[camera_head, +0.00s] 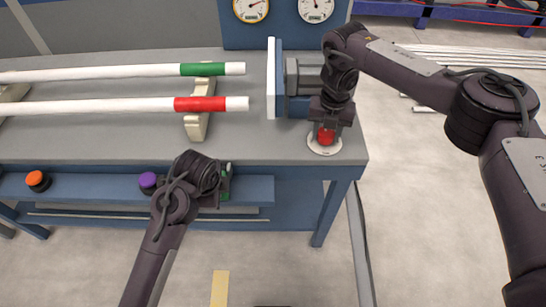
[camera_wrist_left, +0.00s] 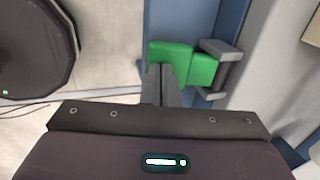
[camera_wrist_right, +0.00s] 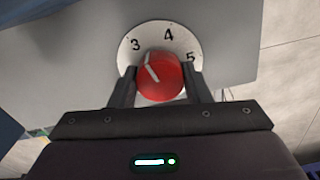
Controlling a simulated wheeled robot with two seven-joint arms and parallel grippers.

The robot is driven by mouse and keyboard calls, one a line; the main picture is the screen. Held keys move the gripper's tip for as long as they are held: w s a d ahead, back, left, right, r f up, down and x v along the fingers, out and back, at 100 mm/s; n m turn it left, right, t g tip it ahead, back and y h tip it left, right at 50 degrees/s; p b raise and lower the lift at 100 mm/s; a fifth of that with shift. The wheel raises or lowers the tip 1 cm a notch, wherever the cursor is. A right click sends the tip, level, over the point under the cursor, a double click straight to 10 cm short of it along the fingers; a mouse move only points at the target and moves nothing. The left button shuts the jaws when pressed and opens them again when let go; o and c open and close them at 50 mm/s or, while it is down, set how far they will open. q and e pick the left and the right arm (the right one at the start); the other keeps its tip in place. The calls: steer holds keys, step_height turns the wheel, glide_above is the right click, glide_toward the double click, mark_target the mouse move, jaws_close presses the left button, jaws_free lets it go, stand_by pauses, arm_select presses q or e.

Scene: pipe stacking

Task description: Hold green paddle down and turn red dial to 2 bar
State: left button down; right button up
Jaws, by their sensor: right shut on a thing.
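The red dial (camera_head: 326,138) sits on a round white scale plate (camera_head: 324,149) at the table's right front corner. My right gripper (camera_wrist_right: 160,82) is shut on the red dial (camera_wrist_right: 162,85), one finger on each side. In the right wrist view 3, 4 and 5 show on the plate; the dial's white line points up-left, between 3 and 4 and nearer 3. The green paddle (camera_wrist_left: 187,63) is on the blue table front. My left gripper (camera_wrist_left: 160,80) is shut, its fingertips together against the paddle's left part. In the head view the left wrist mostly hides the paddle.
A green-banded pipe (camera_head: 130,73) and a red-banded pipe (camera_head: 120,106) lie on a cream support (camera_head: 197,125). Two gauges (camera_head: 251,8) are at the back. An orange button (camera_head: 38,180) and a purple button (camera_head: 148,181) are on the table front.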

arm_select(q)
steer(key=shift+s+f, duration=0.1)
steer(key=shift+f, duration=0.15)
arm_select(e)
steer(key=n, duration=0.3)
steer(key=n, duration=0.3)
steer(key=shift+n, duration=0.4)
steer(key=shift+n, duration=1.7)
